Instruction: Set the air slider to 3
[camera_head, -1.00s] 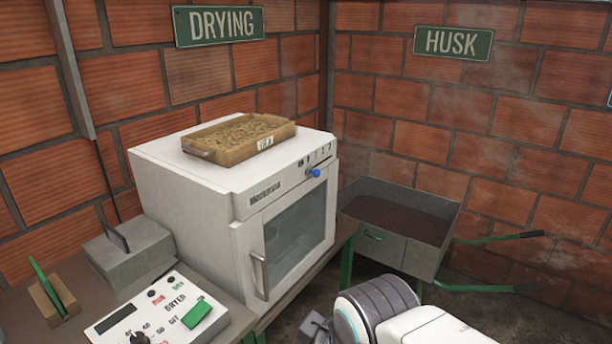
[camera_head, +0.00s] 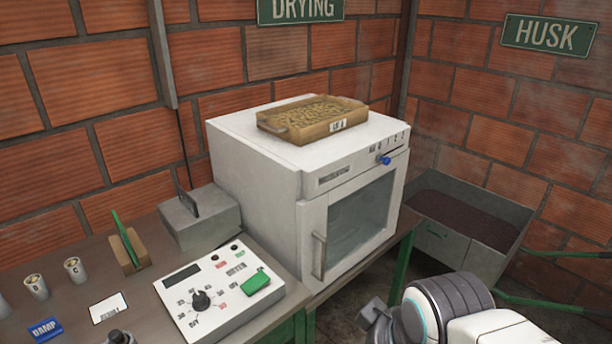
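The white dryer oven (camera_head: 262,160) stands on the bench in the middle of the view, with its glass door shut. The air slider (camera_head: 384,160) is a blue knob on the strip along the top right of the dryer's front, below a row of small marks. The knob sits below the left to middle part of the marks; I cannot tell its exact setting. My arm shows at the lower right. My gripper (camera_head: 374,318) is a dark shape at the bottom, well below and apart from the knob; its fingers are too unclear to read.
A tray of beans (camera_head: 312,118) lies on the dryer. A control panel (camera_head: 215,295) with a black dial, a grey box (camera_head: 200,220) and small cups (camera_head: 74,270) stand on the bench. A husk cart (camera_head: 462,246) stands to the right.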

